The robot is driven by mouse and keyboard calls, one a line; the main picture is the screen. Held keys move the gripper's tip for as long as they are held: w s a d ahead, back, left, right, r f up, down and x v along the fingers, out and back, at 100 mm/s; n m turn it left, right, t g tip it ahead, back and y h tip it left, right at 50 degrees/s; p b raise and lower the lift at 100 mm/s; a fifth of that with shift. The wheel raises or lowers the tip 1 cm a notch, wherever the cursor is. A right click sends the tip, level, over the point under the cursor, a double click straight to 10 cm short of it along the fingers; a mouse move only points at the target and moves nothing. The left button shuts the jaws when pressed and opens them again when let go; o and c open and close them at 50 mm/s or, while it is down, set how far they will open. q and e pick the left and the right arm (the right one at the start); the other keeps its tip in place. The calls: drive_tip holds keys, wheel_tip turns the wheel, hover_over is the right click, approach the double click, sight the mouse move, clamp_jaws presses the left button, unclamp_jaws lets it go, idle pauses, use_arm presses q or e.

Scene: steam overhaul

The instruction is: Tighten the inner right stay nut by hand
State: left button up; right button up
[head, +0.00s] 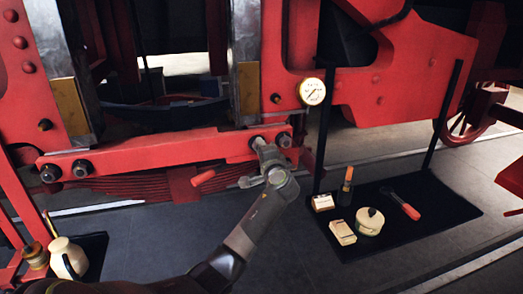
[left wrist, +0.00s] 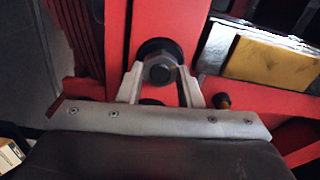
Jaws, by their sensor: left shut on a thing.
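The red stay bar (head: 165,153) runs across under the frame, with a pair of dark nuts near each end. At its right end, the outer right nut (head: 284,140) shows clear of my left gripper. My left gripper (head: 258,145) is at the inner right stay nut, whose face is mostly hidden in the head view. In the left wrist view, the dark hex nut (left wrist: 160,69) sits between the two pale fingers of my left gripper (left wrist: 161,83), which are shut on its sides. My right gripper is not in view.
A round gauge (head: 312,91) is on the right. A black tray (head: 445,203) below holds a red-handled tool (head: 401,206), a round tin (head: 369,222) and small boxes. A white jug (head: 67,258) stands at lower left. A brass block (head: 248,88) is above the bar.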

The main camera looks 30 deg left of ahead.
use_arm(q)
drive_tip(key=shift+f, duration=0.15)
drive_tip(key=o, duration=1)
drive_tip(key=shift+d, duration=0.1)
drive_tip(key=shift+b+v, duration=2.95)
drive_tip(key=shift+v, duration=5.75)
